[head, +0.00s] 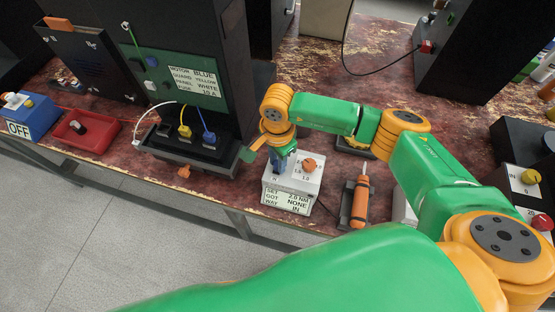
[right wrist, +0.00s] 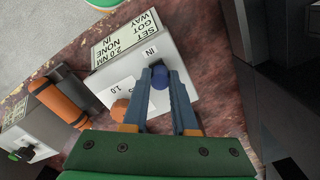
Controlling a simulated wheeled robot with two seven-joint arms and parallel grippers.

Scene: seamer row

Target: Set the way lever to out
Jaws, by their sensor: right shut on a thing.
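The white box (head: 299,187) stands near the bench's front edge in the head view, and its front sign reads SET 2.0 NM, GOT NONE, WAY IN. It also shows in the right wrist view (right wrist: 182,62). The way lever has a dark blue knob (right wrist: 161,76) beside the IN label. My right gripper (head: 279,164) points down at the left part of the box top. In the right wrist view, its fingers (right wrist: 164,92) are shut on the lever knob. In the head view, the fingers hide most of the lever. My left gripper is not in view.
An orange dial (head: 309,164) sits on the same box, right of the lever. A dark tray (head: 187,161) with coloured plugs and cables is close on the left. A red box (head: 83,131) lies farther left.

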